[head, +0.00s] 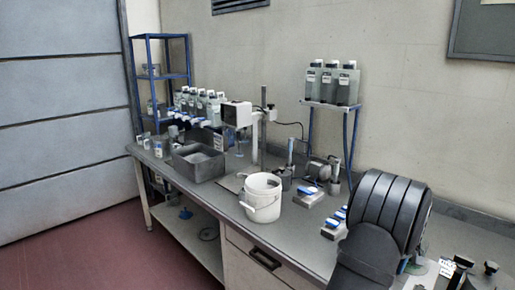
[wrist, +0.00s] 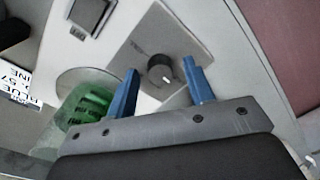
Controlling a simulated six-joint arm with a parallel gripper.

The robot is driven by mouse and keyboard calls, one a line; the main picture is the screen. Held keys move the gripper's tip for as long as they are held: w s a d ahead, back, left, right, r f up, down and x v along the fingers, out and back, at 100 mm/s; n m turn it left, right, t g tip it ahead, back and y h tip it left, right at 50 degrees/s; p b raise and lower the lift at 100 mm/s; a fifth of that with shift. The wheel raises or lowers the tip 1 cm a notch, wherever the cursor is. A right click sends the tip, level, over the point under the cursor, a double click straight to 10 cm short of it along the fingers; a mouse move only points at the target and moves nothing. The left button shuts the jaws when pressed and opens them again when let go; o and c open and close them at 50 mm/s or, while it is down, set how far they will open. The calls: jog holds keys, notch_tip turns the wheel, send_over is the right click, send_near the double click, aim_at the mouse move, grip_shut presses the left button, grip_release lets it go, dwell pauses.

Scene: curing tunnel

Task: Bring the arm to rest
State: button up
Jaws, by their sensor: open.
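My gripper (wrist: 162,72) shows in the wrist view with its two blue fingers spread apart and nothing between them. Beyond the fingers is a grey plate with a black knob (wrist: 161,70); I cannot tell how far away it is. In the head view my dark arm fills the lower right, over the right end of the grey bench (head: 222,188). The arm hides part of the bench, and the gripper's fingers do not show there.
A green object (wrist: 88,105) under clear plastic lies left of the fingers, near a white label (wrist: 20,88). On the bench stand a white bucket (head: 262,205), a grey tray (head: 196,172) and a stand (head: 263,130). Bottles (head: 330,85) stand on a shelf behind.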

notch_tip(320, 180, up, 18)
notch_tip(320, 180, down, 18)
jog(key=shift+r, duration=0.25)
jog(key=shift+f, duration=0.3)
jog(key=m, duration=0.9)
jog(key=shift+t, duration=0.3)
jog(key=m, duration=0.5)
jog(key=shift+s, duration=0.1)
jog(key=shift+m, duration=2.2)
